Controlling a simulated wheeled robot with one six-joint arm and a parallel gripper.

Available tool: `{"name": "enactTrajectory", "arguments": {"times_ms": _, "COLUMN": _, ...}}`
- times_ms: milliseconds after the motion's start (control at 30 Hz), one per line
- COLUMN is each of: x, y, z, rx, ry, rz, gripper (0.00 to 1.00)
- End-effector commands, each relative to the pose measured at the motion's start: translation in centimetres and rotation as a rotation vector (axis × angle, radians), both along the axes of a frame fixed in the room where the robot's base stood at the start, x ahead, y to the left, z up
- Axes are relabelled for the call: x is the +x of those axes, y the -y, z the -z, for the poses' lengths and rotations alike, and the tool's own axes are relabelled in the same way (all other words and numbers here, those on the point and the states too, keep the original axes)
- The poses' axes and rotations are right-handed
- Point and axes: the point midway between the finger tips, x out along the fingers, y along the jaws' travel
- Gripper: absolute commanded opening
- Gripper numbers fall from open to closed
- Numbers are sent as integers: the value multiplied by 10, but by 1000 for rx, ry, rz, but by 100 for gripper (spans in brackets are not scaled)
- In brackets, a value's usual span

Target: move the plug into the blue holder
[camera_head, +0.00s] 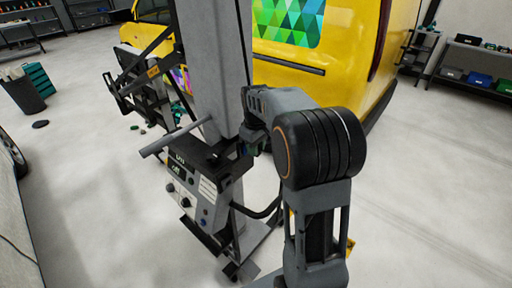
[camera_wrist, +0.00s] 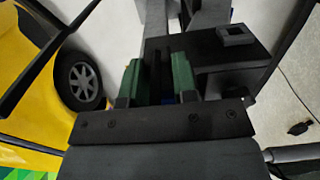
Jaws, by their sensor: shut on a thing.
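My gripper (camera_wrist: 158,80) is low in the wrist view, with its two green fingers apart around a narrow dark thing (camera_wrist: 159,72). It is shut on this thing, but too little shows to tell whether it is the plug. In the head view my gripper (camera_head: 256,146) is mostly hidden behind my arm, next to the top of the grey machine (camera_head: 198,178). I cannot make out the blue holder for certain.
The machine has a grey column (camera_head: 217,75) and a sideways bar (camera_head: 175,138). A yellow van (camera_head: 345,90) stands behind it. A small black item (camera_wrist: 298,128) lies on the floor near a thin cable. Shelves stand at the back right; the floor at right is clear.

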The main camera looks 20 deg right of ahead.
Motion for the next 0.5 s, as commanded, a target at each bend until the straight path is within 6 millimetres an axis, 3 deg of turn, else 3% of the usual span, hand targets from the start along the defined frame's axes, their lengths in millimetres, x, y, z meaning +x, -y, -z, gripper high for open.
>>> {"name": "enactTrajectory", "arguments": {"times_ms": 100, "x": 2, "y": -1, "z": -1, "rx": 1, "ry": 6, "rz": 0, "gripper": 0}}
{"name": "enactTrajectory", "arguments": {"times_ms": 133, "x": 2, "y": -1, "z": -1, "rx": 1, "ry": 6, "rz": 0, "gripper": 27}}
{"name": "enactTrajectory", "arguments": {"times_ms": 433, "x": 1, "y": 0, "z": -1, "rx": 0, "ry": 3, "rz": 0, "gripper": 56}}
{"name": "enactTrajectory", "arguments": {"times_ms": 500, "x": 1, "y": 0, "z": 0, "rx": 0, "ry": 3, "rz": 0, "gripper": 56}}
